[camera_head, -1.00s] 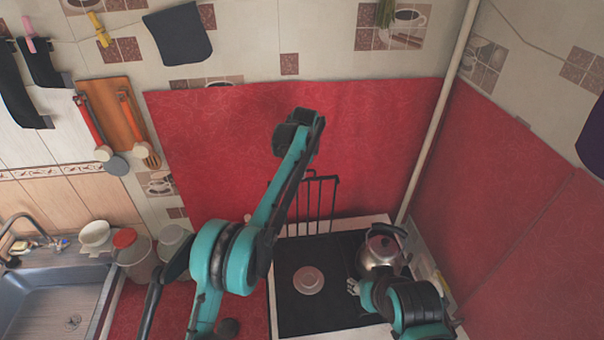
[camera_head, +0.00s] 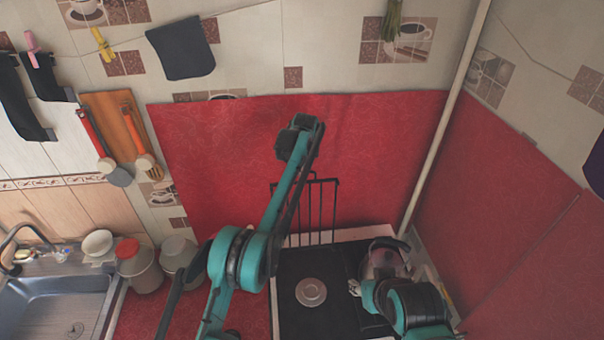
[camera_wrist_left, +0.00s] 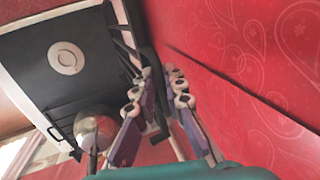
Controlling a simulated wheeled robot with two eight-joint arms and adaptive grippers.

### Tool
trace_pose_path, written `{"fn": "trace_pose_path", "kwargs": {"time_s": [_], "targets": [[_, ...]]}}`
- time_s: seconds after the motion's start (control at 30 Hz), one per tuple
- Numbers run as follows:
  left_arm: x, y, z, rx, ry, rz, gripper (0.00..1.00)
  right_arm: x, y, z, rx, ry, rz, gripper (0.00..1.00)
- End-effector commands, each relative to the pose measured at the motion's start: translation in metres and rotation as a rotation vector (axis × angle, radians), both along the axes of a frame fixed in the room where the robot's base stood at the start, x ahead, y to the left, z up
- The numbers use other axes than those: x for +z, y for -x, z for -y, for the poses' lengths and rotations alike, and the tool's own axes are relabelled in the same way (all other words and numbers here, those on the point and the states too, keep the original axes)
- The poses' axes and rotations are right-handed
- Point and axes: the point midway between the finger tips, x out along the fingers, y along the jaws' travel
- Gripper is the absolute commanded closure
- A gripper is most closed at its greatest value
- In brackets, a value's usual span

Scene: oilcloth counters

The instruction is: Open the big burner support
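The big burner support (camera_head: 322,212) is a black wire grate. It stands upright at the back edge of the stove (camera_head: 300,318), near the red wall covering. It also shows in the left wrist view (camera_wrist_left: 128,40). My left gripper (camera_wrist_left: 156,90) has its fingers spread apart, with part of the dark grate showing between or just behind them; I cannot tell if they touch. In the head view my left arm hides that gripper.
A metal kettle (camera_head: 384,262) stands on the stove's right side, partly hidden by my right arm. A round burner (camera_head: 311,292) lies on the black stove top. A white pipe (camera_head: 440,130) runs up the corner. Jars (camera_head: 138,265) and a sink (camera_head: 50,305) are at left.

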Motion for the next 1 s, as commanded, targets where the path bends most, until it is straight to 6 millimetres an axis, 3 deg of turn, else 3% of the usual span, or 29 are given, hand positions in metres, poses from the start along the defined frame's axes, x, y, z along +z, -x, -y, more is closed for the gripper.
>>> {"fn": "trace_pose_path", "kwargs": {"time_s": [0.63, 0.77, 1.0], "targets": [[0.005, 0.001, 0.0, -0.002, -0.001, 0.003, 0.83, 0.0, 0.0, 0.0, 0.0, 0.0, 0.0, 0.6], [0.023, 0.007, 0.001, -0.002, -0.001, 0.003, 0.83, 0.0, 0.0, 0.0, 0.0, 0.0, 0.0, 0.6], [0.073, 0.023, 0.001, -0.002, -0.001, 0.003, 0.83, 0.0, 0.0, 0.0, 0.0, 0.0, 0.0, 0.6]]}}
